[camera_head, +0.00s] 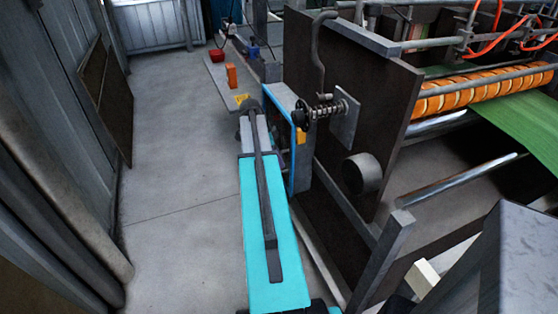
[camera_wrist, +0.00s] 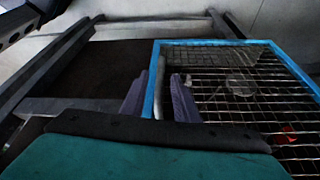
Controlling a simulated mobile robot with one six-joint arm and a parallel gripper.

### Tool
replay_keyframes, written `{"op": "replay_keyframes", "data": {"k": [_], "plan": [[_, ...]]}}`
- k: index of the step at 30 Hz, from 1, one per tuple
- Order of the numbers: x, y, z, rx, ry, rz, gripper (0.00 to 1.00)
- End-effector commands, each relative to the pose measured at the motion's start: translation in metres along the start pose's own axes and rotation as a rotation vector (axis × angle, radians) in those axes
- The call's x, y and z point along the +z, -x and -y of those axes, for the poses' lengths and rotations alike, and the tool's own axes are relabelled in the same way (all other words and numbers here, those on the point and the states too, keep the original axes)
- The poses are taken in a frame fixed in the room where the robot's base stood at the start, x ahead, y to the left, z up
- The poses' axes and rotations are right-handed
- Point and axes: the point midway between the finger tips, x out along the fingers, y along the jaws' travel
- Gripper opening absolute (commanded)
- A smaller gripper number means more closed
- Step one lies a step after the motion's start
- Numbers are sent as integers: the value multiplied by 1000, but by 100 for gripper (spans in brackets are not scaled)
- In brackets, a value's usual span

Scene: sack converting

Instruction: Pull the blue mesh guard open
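The blue mesh guard shows in the wrist view as a blue frame (camera_wrist: 199,42) around a wire grid. In the head view the guard (camera_head: 292,160) is nearly edge-on at the machine's left side, partly behind my arm. I cannot tell if it stands ajar. A thin grey upright bar, seemingly its handle (camera_wrist: 160,85), runs along the frame's left side. My gripper (camera_wrist: 161,82) has its two fingers apart, one on each side of this bar and the frame's left edge. A narrow dark gap shows beside the right finger; contact is unclear. The head view hides the fingers.
The dark machine side plate (camera_head: 352,110) with a spring-loaded shaft and round knob (camera_head: 362,174) stands to the right of my arm. Clear floor (camera_head: 180,190) lies to the left, up to a grey wall.

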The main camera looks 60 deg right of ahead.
Motion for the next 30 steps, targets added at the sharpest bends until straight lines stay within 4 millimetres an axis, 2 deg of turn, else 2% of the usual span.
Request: {"op": "replay_keyframes", "data": {"k": [6,16,21,26,27,30], "plan": [[0,-12,0,0,-1,0,28],[0,-14,0,-1,0,0,28],[0,-13,0,-1,0,0,1],[0,-13,0,-2,0,0,0],[6,-10,-13,-2,1,0,0],[2,-12,-3,1,-2,0,0]]}}
